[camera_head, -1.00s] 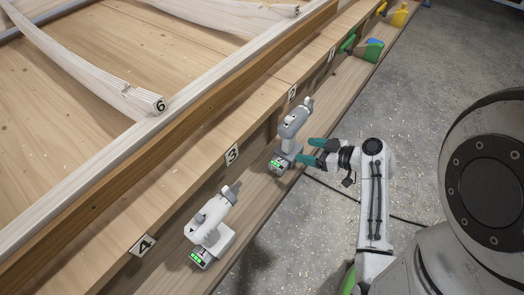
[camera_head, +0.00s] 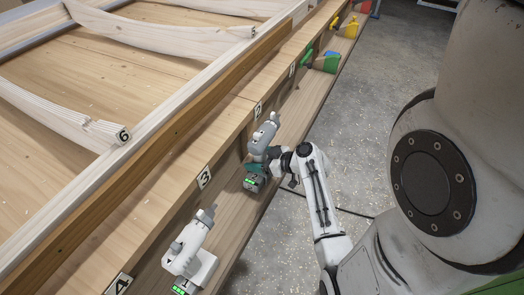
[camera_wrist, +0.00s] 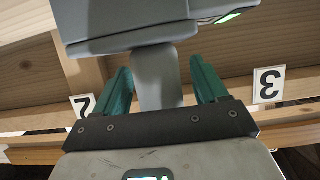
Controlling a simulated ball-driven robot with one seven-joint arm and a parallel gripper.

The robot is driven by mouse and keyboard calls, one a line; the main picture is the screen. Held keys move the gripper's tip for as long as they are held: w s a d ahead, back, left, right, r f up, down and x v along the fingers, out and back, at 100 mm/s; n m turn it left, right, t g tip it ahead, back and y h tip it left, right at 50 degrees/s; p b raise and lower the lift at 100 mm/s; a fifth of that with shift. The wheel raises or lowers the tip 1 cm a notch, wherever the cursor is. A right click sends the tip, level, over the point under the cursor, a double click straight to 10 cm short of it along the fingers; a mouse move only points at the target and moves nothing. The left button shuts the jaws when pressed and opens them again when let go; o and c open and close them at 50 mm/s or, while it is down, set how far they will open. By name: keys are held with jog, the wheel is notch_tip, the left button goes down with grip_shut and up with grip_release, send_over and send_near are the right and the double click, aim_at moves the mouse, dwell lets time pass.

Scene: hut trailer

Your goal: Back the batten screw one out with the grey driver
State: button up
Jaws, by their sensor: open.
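The grey driver (camera_head: 266,138) stands on the lower shelf between labels 2 and 3, its green-lit battery base (camera_head: 254,183) at the near end. My gripper (camera_head: 258,167) is at its handle, just above the base. In the wrist view the two teal fingers of my gripper (camera_wrist: 158,72) stand either side of the grey handle (camera_wrist: 153,88), open, with a visible gap on each side. A brown batten (camera_head: 165,142) runs along the pale frame; I cannot make out a screw in it.
A white driver (camera_head: 190,248) stands on the shelf between labels 3 and 4. A green tool (camera_head: 325,63) and a yellow one (camera_head: 348,27) lie farther along. Curved pale timbers, one marked 6 (camera_head: 60,115), lie inside the frame. The concrete floor (camera_head: 385,90) at right is open.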

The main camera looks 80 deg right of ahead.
jog(key=shift+w+d+f, duration=0.1)
jog(key=shift+w+f, duration=0.05)
jog(key=shift+w, duration=0.25)
grip_shut()
dwell(0.4)
